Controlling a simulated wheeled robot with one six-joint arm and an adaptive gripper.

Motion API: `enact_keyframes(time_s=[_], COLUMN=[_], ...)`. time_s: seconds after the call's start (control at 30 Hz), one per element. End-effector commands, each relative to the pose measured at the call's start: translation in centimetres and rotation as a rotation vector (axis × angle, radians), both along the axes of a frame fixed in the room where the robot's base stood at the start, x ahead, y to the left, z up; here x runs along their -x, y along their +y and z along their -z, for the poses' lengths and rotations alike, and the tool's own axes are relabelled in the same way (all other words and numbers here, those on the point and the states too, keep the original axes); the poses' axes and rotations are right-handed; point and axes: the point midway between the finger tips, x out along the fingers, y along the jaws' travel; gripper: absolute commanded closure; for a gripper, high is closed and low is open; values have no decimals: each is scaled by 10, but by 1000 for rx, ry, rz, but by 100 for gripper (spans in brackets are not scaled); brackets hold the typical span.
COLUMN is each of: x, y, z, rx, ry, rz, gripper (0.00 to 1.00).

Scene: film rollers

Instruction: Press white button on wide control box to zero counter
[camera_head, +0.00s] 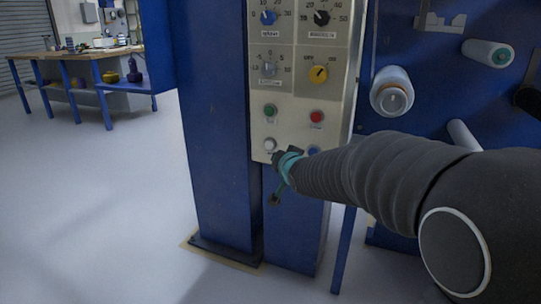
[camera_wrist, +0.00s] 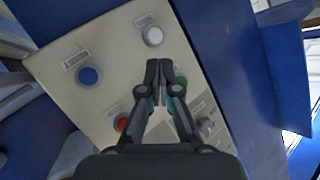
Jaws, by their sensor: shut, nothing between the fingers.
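The control box (camera_head: 293,85) is a pale panel with knobs and buttons on a blue machine. In the head view its white button (camera_head: 270,144) is at the lower left of the panel, below the green button (camera_head: 270,111). My gripper (camera_head: 279,157) is shut and empty, just below and right of the white button in that view. In the wrist view the white button (camera_wrist: 153,36) is beyond the fingertips of my gripper (camera_wrist: 159,62). The fingertips appear over the panel between the white and green (camera_wrist: 181,80) buttons. I cannot tell whether they touch it.
A red button (camera_head: 317,117) and a blue button (camera_wrist: 89,76) are close by on the panel. Film rollers (camera_head: 392,92) stick out at the right. A workbench (camera_head: 75,55) stands far left, with open floor before it.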

Motion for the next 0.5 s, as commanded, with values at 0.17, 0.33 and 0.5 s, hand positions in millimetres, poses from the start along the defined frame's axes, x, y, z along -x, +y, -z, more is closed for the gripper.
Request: enact_keyframes(time_s=[0.17,0.33,0.5], x=[-37,-49,-51], y=[48,70,74], z=[33,42,41], rx=[-118,-178,-191], ry=[-70,-102,-109], rz=[-65,-100,-107], gripper=[100,100,100])
